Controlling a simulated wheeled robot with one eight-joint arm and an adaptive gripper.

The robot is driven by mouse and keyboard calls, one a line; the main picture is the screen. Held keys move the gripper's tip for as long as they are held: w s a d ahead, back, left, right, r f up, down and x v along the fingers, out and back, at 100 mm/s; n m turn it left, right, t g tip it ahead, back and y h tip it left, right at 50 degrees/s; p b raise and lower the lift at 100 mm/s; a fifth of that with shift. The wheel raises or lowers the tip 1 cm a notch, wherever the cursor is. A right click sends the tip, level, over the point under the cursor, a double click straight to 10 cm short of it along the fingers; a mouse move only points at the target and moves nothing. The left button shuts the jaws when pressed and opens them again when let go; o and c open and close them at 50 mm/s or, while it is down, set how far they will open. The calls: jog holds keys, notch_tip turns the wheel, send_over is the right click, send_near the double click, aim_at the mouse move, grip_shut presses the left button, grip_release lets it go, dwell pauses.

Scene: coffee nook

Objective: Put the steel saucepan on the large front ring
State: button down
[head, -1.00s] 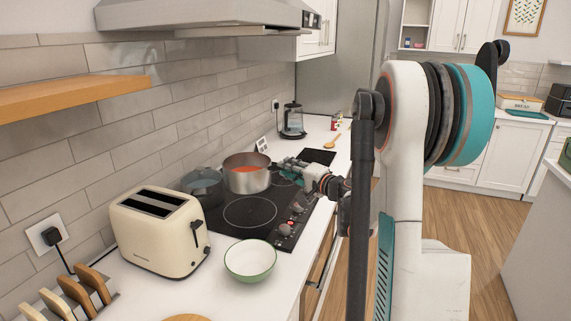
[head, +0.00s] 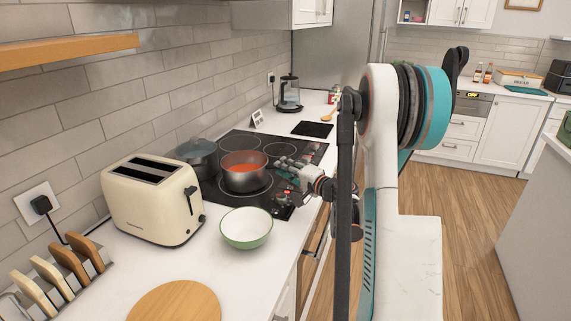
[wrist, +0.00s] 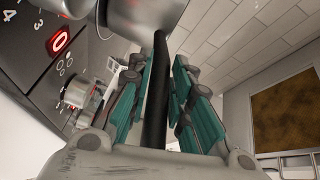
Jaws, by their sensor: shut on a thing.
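The steel saucepan (head: 243,182), with red contents, is upright over the large front ring (head: 246,197) at the near end of the black hob (head: 306,152). The pan hides most of that ring. I cannot tell whether its base touches the glass. My gripper (head: 288,168) is at the pan's right side, shut on its handle. In the wrist view the dark handle (wrist: 157,100) runs between the teal fingers of my gripper (wrist: 163,75). The steel side of the saucepan (wrist: 140,14) shows at the top of that view.
A dark pot (head: 198,158) stands just behind and left of the pan. A cream toaster (head: 150,205) and a green-rimmed bowl (head: 246,228) stand in front of the hob. Control knobs (wrist: 82,94) are close to my gripper. Rings at the far end of the hob are bare.

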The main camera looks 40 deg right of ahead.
dwell(0.3)
jog(key=c, duration=1.5)
grip_release()
jog(key=shift+f, duration=0.1)
jog(key=shift+o, duration=0.2)
jog(key=shift+s, duration=0.25)
jog(key=s+p, duration=0.2)
jog(key=s, duration=0.9)
jog(key=shift+s+d+r, duration=0.3)
jog(key=shift+d+r, duration=0.05)
